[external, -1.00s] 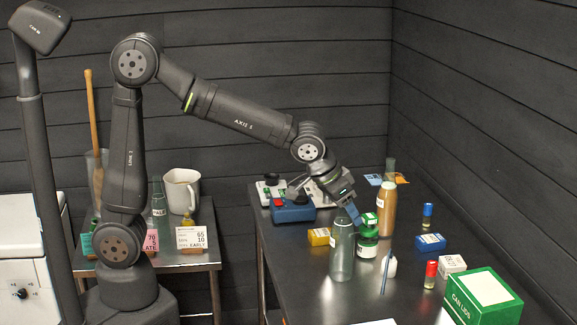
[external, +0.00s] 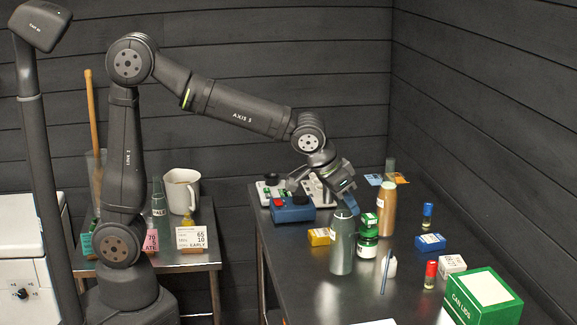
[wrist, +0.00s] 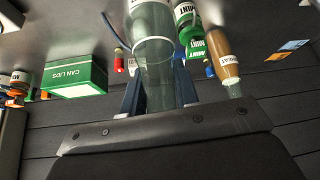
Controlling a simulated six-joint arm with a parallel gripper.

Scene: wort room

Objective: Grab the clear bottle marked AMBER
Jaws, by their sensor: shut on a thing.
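A tall clear grey-green bottle (external: 342,250) is at the front of the dark metal table. My gripper (external: 346,207) is at its top, pointing down, with blue fingers. In the wrist view the clear bottle (wrist: 153,55) stands between the two fingers (wrist: 158,92), which are shut on its neck. Its white label shows only in part, and I cannot read the word on it. In the external view the bottle's base looks slightly above the table.
A yellow box (external: 319,237) is at left and a green CAN LIDS box (external: 481,297) at front right.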

